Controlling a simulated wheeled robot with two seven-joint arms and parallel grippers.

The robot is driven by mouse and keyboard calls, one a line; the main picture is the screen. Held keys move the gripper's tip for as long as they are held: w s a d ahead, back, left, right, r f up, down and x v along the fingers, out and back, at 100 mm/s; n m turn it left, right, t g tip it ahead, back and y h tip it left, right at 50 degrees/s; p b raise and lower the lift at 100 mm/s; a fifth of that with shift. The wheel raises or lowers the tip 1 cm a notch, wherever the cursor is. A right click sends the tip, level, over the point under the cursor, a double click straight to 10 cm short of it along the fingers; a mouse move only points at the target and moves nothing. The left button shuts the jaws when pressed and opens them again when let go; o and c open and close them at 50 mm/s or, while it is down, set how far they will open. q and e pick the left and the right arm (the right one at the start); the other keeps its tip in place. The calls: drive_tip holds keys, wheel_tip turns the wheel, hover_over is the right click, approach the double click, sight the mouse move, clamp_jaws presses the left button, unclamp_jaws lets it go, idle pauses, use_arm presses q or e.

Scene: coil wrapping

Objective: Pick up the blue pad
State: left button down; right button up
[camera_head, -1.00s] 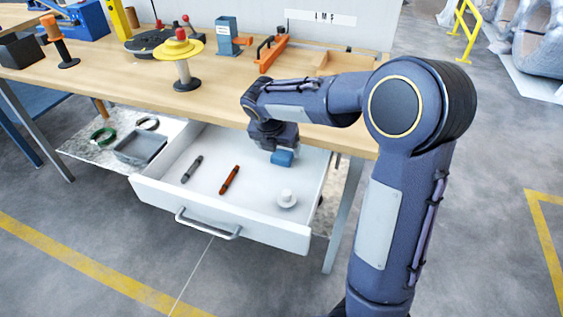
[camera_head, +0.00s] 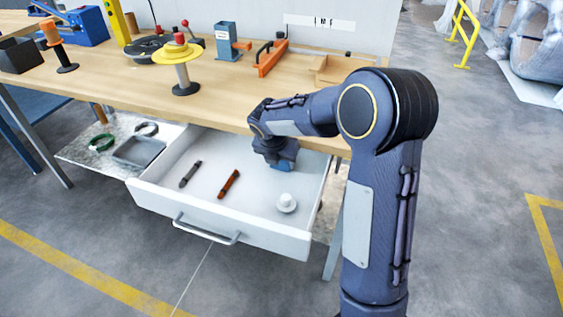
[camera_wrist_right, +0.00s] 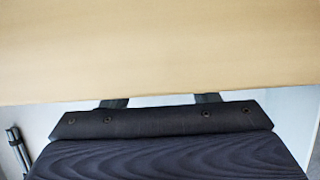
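The blue pad (camera_head: 284,165) lies at the back right of the open white drawer (camera_head: 268,238), and its upper part is hidden by my right gripper. My right gripper (camera_head: 280,158) reaches down over the pad from behind, close to the tabletop edge. In the right wrist view its two fingers (camera_wrist_right: 160,101) stand well apart with pale drawer between them. The fingertips and the pad are hidden there by the tabletop edge, so I cannot tell whether they touch the pad. My left gripper is out of view.
The wooden tabletop (camera_head: 140,80) overhangs the back of the drawer, close to my right gripper. In the drawer lie a dark pen-like tool (camera_head: 190,174), an orange-red one (camera_head: 229,184) and a small white knobbed piece (camera_head: 287,203). The drawer's front middle is clear.

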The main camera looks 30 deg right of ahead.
drive_tip(key=c, duration=0.4)
drive_tip(key=shift+r, duration=0.1)
drive_tip(key=shift+r, duration=0.6)
drive_tip(key=a+r, duration=0.1)
drive_tip(key=r, duration=0.1)
drive_tip(key=a+r+p, duration=0.1)
drive_tip(key=a+r, duration=0.1)
drive_tip(key=r, duration=0.1)
drive_tip(key=a+r+p, duration=0.1)
drive_tip(key=r, duration=0.1)
drive_tip(key=shift+s+a+r, duration=0.15)
drive_tip(key=shift+s+a, duration=0.05)
drive_tip(key=shift+s, duration=0.15)
drive_tip(key=shift+c, duration=0.7)
drive_tip(key=s+a+r+p, duration=0.1)
drive_tip(key=a+r, duration=0.3)
drive_tip(key=a, duration=0.5)
drive_tip(key=shift+s+a+r, duration=0.15)
drive_tip(key=shift+s+r, duration=0.05)
drive_tip(key=shift+s, duration=0.45)
